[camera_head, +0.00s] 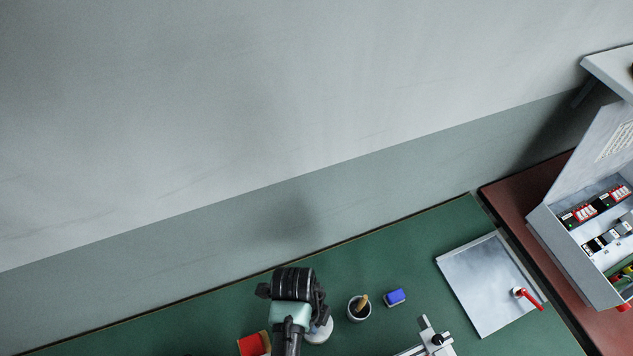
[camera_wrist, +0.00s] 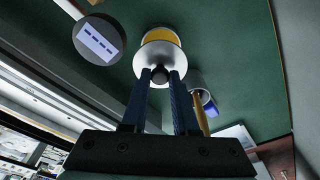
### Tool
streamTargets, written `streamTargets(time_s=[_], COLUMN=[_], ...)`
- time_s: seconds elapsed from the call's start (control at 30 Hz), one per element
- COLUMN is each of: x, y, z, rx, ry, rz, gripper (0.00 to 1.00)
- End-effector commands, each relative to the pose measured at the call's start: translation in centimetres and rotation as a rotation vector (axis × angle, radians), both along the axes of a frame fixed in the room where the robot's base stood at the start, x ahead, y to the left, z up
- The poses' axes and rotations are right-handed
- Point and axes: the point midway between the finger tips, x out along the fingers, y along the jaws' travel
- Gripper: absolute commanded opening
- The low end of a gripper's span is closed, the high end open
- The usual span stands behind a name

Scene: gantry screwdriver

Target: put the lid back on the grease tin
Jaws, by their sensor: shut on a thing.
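In the wrist view my gripper (camera_wrist: 161,76) is shut on the black knob (camera_wrist: 159,75) of a silver round lid (camera_wrist: 160,56). The grease tin (camera_wrist: 157,35), with a yellow surface and a pale edge, shows just beyond the lid. The lid overlaps the near part of the tin; I cannot tell whether they touch, or whether the yellow is the tin's side or its contents.
A grey cup (camera_head: 357,314) with a wooden-handled tool and a blue block (camera_head: 396,297) stand close by on the green bench (camera_head: 440,230). A metal plate (camera_head: 485,285) and open electrical box (camera_head: 575,255) are at the right.

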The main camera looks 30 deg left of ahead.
Motion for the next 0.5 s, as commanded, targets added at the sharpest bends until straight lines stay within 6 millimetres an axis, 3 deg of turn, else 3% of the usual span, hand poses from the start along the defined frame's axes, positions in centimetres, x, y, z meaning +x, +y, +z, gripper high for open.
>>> streamTargets(time_s=[0.5], x=[0.0], y=[0.0], z=[-4.8], rx=[0.0], ry=[0.0], rz=[0.001], gripper=[0.0])
